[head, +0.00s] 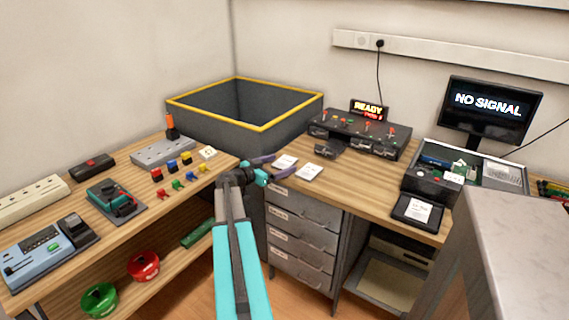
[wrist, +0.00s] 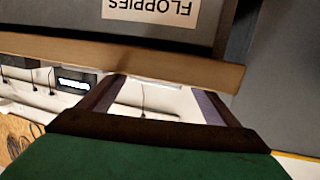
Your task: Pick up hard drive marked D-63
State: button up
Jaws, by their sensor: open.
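Two small flat items with white labels, which may be hard drives, lie on the right desk near its left front edge: one (head: 285,161) and another (head: 309,172). A dark flat box with a white label (head: 418,210) lies farther right on the desk. The label writing is too small to read, so I cannot tell which is D-63. My gripper (head: 274,166) is open and empty by the desk's left front corner, close to the two labelled items. In the wrist view its jaws (wrist: 160,92) point at the desk edge.
A drawer labelled FLOPPIES (wrist: 155,12) shows upside down in the wrist view. A yellow-rimmed grey bin (head: 262,127) stands behind. A black switch panel (head: 362,130), a monitor (head: 490,108) and an open computer case (head: 450,165) occupy the right desk. A left bench (head: 130,225) holds tools and coloured blocks.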

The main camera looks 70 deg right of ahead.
jog(key=shift+s+d+f, duration=0.1)
jog(key=shift+s+d, duration=0.05)
jog(key=shift+d, duration=0.2)
dwell(0.3)
jog(key=c, duration=1.5)
